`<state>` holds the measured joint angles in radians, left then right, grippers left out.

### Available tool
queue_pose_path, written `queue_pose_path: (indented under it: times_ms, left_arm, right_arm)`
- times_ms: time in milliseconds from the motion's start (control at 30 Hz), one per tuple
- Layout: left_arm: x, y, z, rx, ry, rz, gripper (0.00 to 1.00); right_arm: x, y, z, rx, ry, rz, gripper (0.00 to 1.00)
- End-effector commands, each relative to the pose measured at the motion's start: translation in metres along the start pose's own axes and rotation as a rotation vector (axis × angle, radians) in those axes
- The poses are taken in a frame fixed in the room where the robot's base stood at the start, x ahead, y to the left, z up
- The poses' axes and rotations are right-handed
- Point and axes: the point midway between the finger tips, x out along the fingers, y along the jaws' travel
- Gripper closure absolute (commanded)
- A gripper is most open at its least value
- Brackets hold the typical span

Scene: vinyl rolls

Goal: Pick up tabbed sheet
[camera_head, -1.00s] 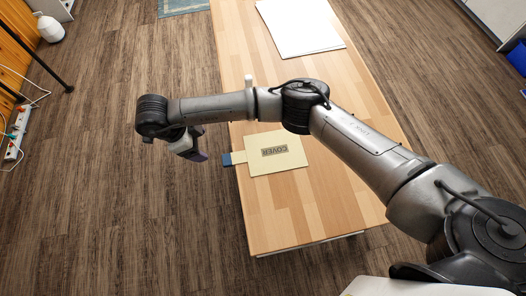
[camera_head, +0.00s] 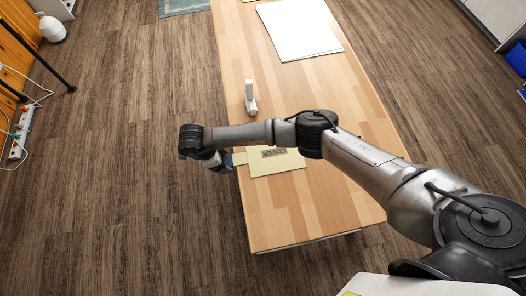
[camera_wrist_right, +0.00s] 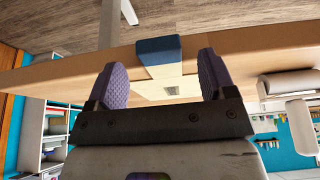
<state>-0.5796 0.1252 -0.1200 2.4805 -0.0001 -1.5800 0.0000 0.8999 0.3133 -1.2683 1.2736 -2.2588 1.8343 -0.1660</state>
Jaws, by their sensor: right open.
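The tabbed sheet (camera_head: 279,166) is pale yellow with a COVER print and lies on the wooden table near its left edge. Its tab, ending in a blue piece (camera_wrist_right: 158,48), sticks out past that edge. My right gripper (camera_head: 226,162) is at the tab, just off the table's left side. In the right wrist view its two purple fingers (camera_wrist_right: 162,72) are open, with the tab in the gap between them and space on both sides. My arm hides part of the sheet's far side in the head view. My left gripper is not in view.
The wooden table (camera_head: 290,212) has free room in front of the sheet. White sheets (camera_head: 298,28) lie farther back. The floor left of the table is clear near the gripper.

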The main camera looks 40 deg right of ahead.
Motion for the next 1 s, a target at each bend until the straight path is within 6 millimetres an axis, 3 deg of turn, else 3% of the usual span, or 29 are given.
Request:
queue_pose_path:
  times_ms: [200, 467, 1000]
  left_arm:
    - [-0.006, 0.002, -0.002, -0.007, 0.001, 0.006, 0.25]
    - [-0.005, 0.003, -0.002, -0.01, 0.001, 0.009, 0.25]
    - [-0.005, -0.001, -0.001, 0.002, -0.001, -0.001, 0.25]
  right_arm:
    - [0.017, 0.0, 0.0, 0.001, 0.0, 0.0, 0.23]
    - [0.018, 0.0, 0.001, 0.0, -0.001, -0.001, 0.23]
    - [0.018, 0.0, 0.001, 0.0, -0.001, -0.001, 0.75]
